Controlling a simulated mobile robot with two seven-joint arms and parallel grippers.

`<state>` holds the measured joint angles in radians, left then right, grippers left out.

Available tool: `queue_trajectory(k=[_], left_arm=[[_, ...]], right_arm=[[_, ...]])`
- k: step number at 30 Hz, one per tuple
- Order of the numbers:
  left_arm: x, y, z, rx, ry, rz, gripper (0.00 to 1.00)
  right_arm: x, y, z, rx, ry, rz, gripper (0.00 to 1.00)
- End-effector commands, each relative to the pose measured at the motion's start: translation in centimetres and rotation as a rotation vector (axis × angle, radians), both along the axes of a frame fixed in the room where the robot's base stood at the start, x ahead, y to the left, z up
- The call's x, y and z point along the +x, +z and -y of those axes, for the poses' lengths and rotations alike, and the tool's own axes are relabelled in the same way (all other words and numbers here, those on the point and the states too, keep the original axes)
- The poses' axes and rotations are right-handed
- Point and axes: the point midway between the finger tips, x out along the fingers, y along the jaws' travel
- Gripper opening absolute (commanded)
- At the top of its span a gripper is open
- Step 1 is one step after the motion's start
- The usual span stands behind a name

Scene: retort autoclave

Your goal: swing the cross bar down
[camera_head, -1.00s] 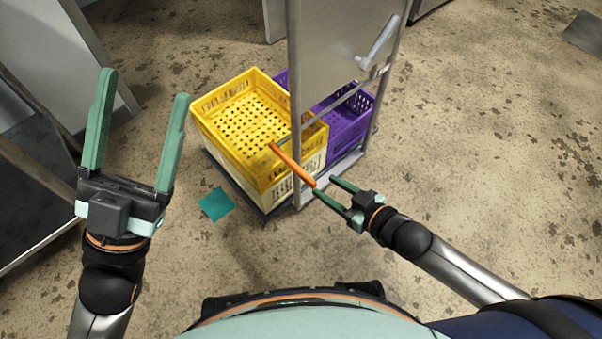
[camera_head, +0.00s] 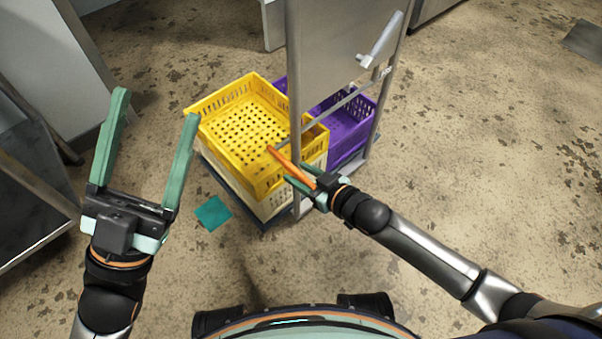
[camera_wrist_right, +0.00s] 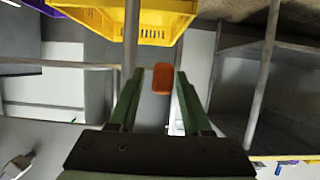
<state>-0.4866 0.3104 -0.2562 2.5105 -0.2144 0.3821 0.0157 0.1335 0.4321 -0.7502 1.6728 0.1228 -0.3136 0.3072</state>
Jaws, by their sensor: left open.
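The cross bar (camera_head: 333,112) is a thin grey metal bar across the front of an upright metal frame. An orange handle (camera_head: 283,160) sticks out at its left end, over the yellow crate. My right gripper (camera_head: 297,172) is at the handle's near end. In the right wrist view the orange handle (camera_wrist_right: 163,80) shows between the fingertips of my right gripper (camera_wrist_right: 160,72). A gap shows on its left side, so the fingers look open around it. My left gripper (camera_head: 157,102) is open and empty, raised at the left, well apart from the bar.
The upright metal panel (camera_head: 340,45) has a lever handle (camera_head: 378,42). A teal patch (camera_head: 212,213) lies on the floor.

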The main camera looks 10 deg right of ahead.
Motion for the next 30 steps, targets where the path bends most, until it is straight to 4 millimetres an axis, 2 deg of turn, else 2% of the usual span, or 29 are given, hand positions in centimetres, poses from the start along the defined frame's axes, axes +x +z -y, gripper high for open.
queue_trajectory(k=[2, 12, 30], left_arm=[[0.0, 0.0, 0.01, -0.002, -0.001, -0.001, 0.75], [0.0, 0.04, -0.02, -0.007, 0.0, -0.001, 0.75], [-0.03, 0.04, -0.01, -0.007, -0.001, 0.0, 0.75]], right_arm=[[-0.02, 0.01, 0.0, 0.0, 0.0, 0.0, 0.39], [-0.04, 0.0, 0.02, 0.0, 0.0, 0.0, 0.01], [-0.07, -0.02, 0.01, 0.0, 0.001, 0.0, 0.0]])
